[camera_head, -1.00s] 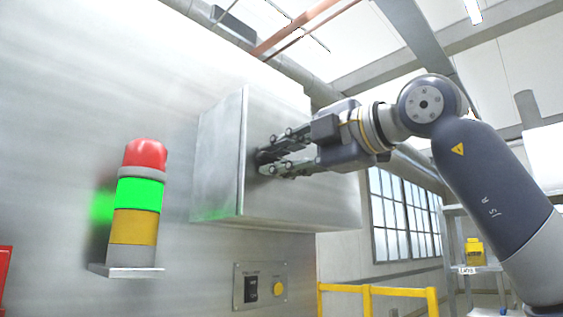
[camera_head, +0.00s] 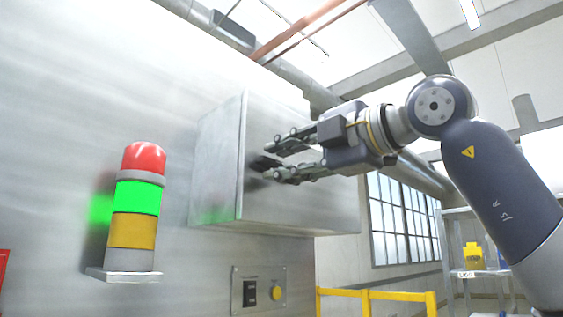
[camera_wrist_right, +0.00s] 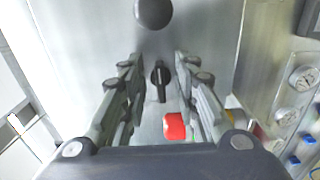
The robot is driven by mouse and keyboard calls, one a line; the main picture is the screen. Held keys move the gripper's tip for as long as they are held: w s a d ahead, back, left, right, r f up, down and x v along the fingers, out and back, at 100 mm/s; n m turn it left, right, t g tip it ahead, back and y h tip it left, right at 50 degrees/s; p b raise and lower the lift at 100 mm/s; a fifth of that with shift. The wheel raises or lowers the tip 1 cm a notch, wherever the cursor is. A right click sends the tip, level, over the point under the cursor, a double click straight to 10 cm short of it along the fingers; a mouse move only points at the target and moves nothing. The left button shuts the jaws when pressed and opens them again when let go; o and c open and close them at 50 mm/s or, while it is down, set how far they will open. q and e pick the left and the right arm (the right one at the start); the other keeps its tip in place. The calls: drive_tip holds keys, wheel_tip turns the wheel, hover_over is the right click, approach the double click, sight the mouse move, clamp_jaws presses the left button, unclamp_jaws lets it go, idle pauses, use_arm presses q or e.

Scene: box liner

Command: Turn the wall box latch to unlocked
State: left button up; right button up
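The wall box (camera_head: 215,165) is a grey metal cabinet on the wall in the head view. Its dark latch (camera_head: 262,163) sticks out from the face turned toward my right gripper (camera_head: 272,162). In the right wrist view, the black latch (camera_wrist_right: 160,82) lies lengthwise up and down the picture, on a round base. My right gripper is open, with its two fingers apart on either side of the latch and a gap on each side. It looks empty, and the latch sits just beyond the fingertips. My left gripper does not show.
A dark round knob (camera_wrist_right: 152,12) is above the latch in the right wrist view, and a red object (camera_wrist_right: 175,127) is below. A red, green and yellow signal lamp (camera_head: 138,200) stands left of the box. A switch panel (camera_head: 259,290) is below, near a yellow railing (camera_head: 400,297).

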drive_tip(key=v, duration=1.1)
drive_tip(key=shift+d, duration=0.15)
drive_tip(key=shift+w, duration=0.1)
